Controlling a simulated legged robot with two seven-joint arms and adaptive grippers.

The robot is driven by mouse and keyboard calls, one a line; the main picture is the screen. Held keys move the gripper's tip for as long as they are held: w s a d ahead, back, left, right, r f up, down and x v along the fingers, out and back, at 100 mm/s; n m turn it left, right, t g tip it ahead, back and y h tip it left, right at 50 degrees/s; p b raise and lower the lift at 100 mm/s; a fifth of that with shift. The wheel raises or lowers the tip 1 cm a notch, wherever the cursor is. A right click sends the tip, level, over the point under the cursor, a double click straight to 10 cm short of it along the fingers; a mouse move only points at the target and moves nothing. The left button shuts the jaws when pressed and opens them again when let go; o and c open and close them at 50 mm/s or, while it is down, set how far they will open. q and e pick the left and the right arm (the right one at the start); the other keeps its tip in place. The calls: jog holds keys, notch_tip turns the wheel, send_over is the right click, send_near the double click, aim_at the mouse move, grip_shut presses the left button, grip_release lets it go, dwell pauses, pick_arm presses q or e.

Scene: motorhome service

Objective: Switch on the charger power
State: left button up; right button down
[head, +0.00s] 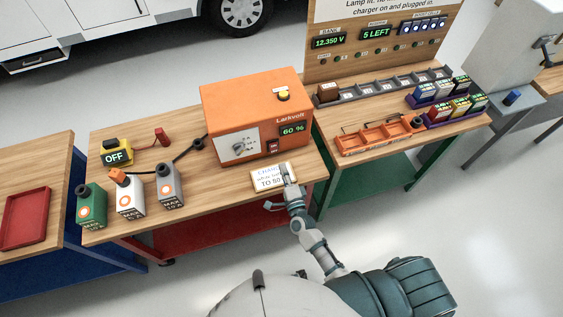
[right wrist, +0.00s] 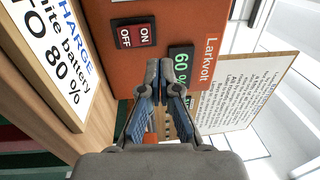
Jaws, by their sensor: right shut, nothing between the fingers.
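The orange Larkvolt charger (head: 250,112) stands on the wooden bench, its green display (head: 292,130) reading 60 %. A small red power switch (head: 274,147) is low on its front. In the right wrist view the switch (right wrist: 135,36), marked ON and OFF, shows close up; I cannot tell which side is pressed. My right gripper (head: 286,172) is in front of the charger, over the card at the bench edge. In the right wrist view its fingers (right wrist: 167,72) are shut and empty, to one side of the switch, near the display. My left gripper is not in view.
A CHARGE sign card (head: 262,180) lies before the charger. Green, white and grey battery packs (head: 169,185) stand left, near a yellow OFF box (head: 117,152). A second bench holds an orange tray (head: 378,137), coloured blocks (head: 460,106) and a notice panel (head: 350,65).

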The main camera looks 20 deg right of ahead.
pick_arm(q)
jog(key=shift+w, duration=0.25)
pick_arm(e)
jog(key=s, duration=0.2)
jog(key=s+r, duration=0.1)
jog(key=s, duration=0.1)
jog(key=shift+s+d, duration=0.1)
jog(key=shift+s, duration=0.2)
